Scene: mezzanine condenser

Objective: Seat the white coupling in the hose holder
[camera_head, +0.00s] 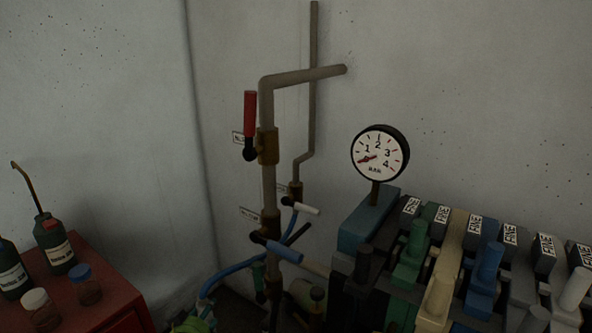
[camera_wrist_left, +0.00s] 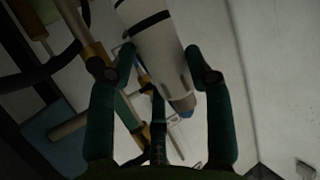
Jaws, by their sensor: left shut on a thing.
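The white coupling (camera_wrist_left: 155,40), a white cylinder with dark bands and a blue tip, lies between the fingers of my left gripper (camera_wrist_left: 160,74). I cannot tell any hose holder for certain in either view. My right gripper is not in view.
A pipe with a red-handled valve (camera_head: 250,120) and lower valves stands at the wall. A blue hose (camera_head: 225,272) bends beneath. A pressure gauge (camera_head: 380,153) and a lever bank stand right. A red cabinet (camera_head: 110,285) with bottles stands left.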

